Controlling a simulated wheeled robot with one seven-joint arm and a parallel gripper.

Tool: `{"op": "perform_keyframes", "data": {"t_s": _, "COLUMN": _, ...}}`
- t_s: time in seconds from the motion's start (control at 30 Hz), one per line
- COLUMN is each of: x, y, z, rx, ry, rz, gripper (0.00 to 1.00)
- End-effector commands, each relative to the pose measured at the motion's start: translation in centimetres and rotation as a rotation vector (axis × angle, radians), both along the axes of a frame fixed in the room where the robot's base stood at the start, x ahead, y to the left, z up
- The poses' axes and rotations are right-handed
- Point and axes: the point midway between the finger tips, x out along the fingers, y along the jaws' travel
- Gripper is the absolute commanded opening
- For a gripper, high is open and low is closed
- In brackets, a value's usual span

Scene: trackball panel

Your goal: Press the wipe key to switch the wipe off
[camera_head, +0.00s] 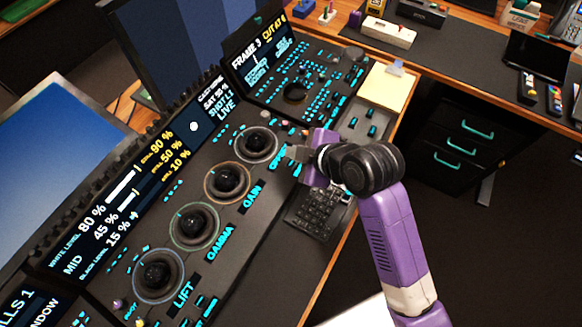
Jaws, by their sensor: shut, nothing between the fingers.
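The black trackball panel (215,260) slopes across the middle of the head view, with several ringed trackballs marked LIFT, GAMMA, GAIN and, partly covered, another word. My gripper (293,153) is shut and empty. Its grey fingers point left, over or beside the panel just right of the uppermost trackball (257,145). I cannot tell whether the fingertips touch the panel. No key label reading wipe is legible; the small lit keys are too small to read, and my gripper and wrist hide some of the panel there.
A keypad (315,212) lies below my gripper. A farther key panel (295,92) with cyan keys stands up the desk, and a yellow notepad (388,87) lies right of it. Monitors stand at left. A dark drawer unit (465,140) is at right, with open floor below.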

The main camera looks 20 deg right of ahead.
Motion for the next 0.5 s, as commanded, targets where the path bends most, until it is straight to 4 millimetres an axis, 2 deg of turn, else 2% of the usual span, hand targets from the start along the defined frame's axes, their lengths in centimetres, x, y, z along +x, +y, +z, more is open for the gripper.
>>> {"op": "perform_keyframes", "data": {"t_s": 0.03, "x": -0.04, "y": 0.02, "z": -0.94, "rx": 0.0, "ry": 0.002, "rz": 0.001, "gripper": 0.0}}
{"op": "perform_keyframes", "data": {"t_s": 0.13, "x": -0.04, "y": 0.02, "z": -1.64, "rx": 0.001, "ry": 0.002, "rz": 0.001, "gripper": 0.0}}
{"op": "perform_keyframes", "data": {"t_s": 0.5, "x": 0.0, "y": 0.03, "z": -1.88, "rx": 0.0, "ry": 0.001, "rz": 0.001, "gripper": 0.0}}
